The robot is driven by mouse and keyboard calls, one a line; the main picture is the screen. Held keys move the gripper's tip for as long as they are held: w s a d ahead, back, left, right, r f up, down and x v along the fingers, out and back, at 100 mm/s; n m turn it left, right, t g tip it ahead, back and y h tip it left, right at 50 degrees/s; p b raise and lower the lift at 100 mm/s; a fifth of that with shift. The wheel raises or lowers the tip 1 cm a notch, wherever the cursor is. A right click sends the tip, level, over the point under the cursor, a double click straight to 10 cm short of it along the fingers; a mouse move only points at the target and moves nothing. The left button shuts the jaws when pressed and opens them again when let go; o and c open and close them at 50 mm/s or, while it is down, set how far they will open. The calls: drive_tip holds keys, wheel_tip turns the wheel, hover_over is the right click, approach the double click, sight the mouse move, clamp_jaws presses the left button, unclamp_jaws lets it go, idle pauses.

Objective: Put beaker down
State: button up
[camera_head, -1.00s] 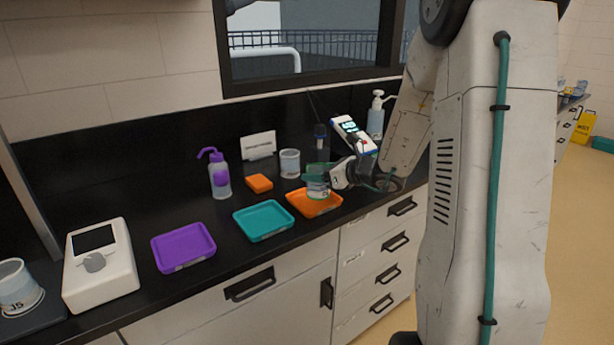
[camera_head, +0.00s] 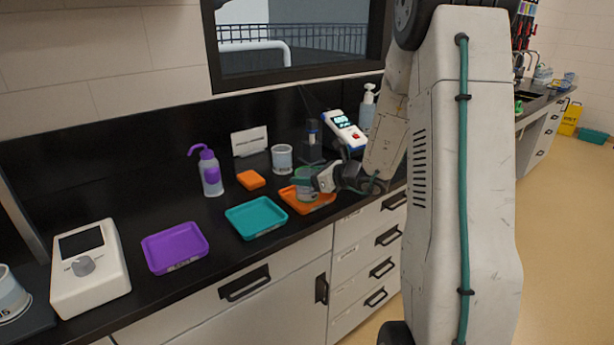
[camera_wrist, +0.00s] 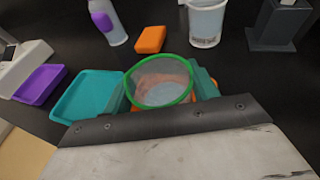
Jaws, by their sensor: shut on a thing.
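My gripper (camera_head: 318,181) is shut on a clear beaker with a green rim (camera_wrist: 160,84). In the head view the beaker (camera_head: 306,186) is upright over the orange tray (camera_head: 322,204). In the wrist view the green rim faces me, with teal finger pads at both sides of the beaker. The tray is mostly hidden there behind the beaker and gripper. I cannot tell whether the beaker's base touches the tray.
Left of the orange tray are a teal tray (camera_head: 256,216) and a purple tray (camera_head: 175,247). An orange sponge-like block (camera_head: 250,179), a white cup (camera_head: 282,158), a purple-topped wash bottle (camera_head: 210,172) and a handheld meter (camera_head: 345,130) stand behind.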

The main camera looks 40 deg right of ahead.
drive_tip(key=shift+f, duration=0.15)
drive_tip(key=o, duration=1.3)
